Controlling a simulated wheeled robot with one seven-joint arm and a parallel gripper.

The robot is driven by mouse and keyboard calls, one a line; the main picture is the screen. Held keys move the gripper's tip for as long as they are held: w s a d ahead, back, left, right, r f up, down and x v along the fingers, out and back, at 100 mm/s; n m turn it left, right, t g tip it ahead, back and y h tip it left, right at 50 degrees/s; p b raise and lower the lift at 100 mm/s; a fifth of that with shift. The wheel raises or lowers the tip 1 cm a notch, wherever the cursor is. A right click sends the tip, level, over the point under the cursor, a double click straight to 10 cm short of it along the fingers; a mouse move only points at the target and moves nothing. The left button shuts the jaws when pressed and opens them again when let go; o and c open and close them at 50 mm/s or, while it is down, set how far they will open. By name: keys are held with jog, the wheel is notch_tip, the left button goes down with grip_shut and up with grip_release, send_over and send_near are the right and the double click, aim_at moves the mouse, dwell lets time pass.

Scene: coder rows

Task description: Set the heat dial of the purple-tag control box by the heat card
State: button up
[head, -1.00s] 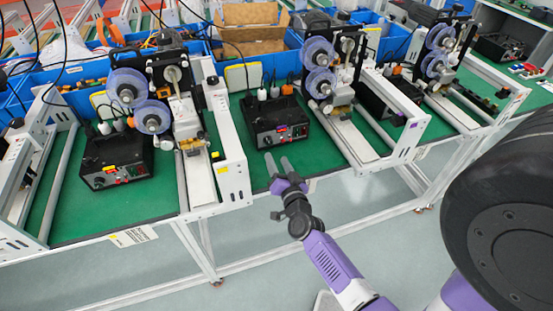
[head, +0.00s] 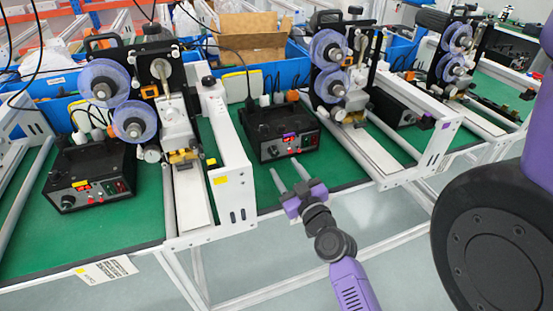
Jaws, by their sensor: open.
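The purple-tag control box (head: 262,124) is black and stands on the green bench mat in the middle bay. Its front panel has a purple tag (head: 290,135), a red display and small knobs. Which knob is the heat dial is too small to tell. My gripper (head: 286,168) is open and empty, its two fingers pointing toward the box's front. It is apart from the panel, near the bench's front edge. A white printed card (head: 108,270) with a yellow mark hangs at the left bay's front edge; its text is unreadable. I cannot make out a purple-marked heat card.
A similar black box with a yellow tag (head: 92,168) stands in the left bay. Coder machines with blue reels (head: 134,122) flank the middle box. White rails (head: 232,160) stick out on both sides of the bay. Green mat (head: 330,165) is clear before the box.

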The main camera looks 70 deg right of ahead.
aim_at(275, 154)
jog(key=p+x, duration=0.1)
jog(key=x, duration=0.5)
jog(key=shift+p, duration=0.3)
grip_shut()
